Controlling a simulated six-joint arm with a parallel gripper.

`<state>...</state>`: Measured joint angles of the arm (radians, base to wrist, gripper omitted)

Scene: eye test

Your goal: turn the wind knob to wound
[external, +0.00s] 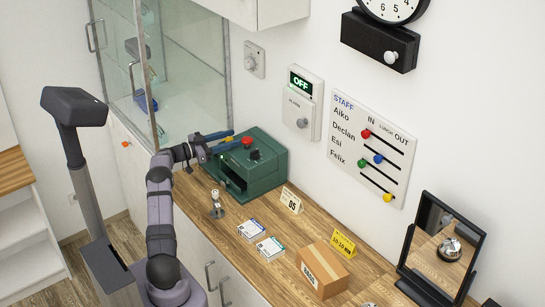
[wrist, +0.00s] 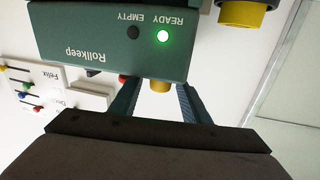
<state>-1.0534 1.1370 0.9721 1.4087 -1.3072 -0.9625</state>
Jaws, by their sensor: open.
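No knob in view carries a readable "wind" or "wound" mark. A pale round knob (external: 391,57) sits on the black box (external: 375,40) under the wall clock (external: 392,8); which way it is turned is too small to tell. My gripper (external: 230,138) is open, with blue fingers, at the upper left of the green Rollkeep machine (external: 262,170), far below and left of that knob. The machine (wrist: 110,45) fills the upper wrist view, upside down, its READY light green. My fingers (wrist: 158,92) stand apart there; their tips are partly hidden.
The machine has a red button (external: 247,142) and a black knob (external: 254,155). A wall unit reads OFF (external: 300,83); a staff board (external: 370,150) hangs beside it. A glass cabinet (external: 185,60) is left.

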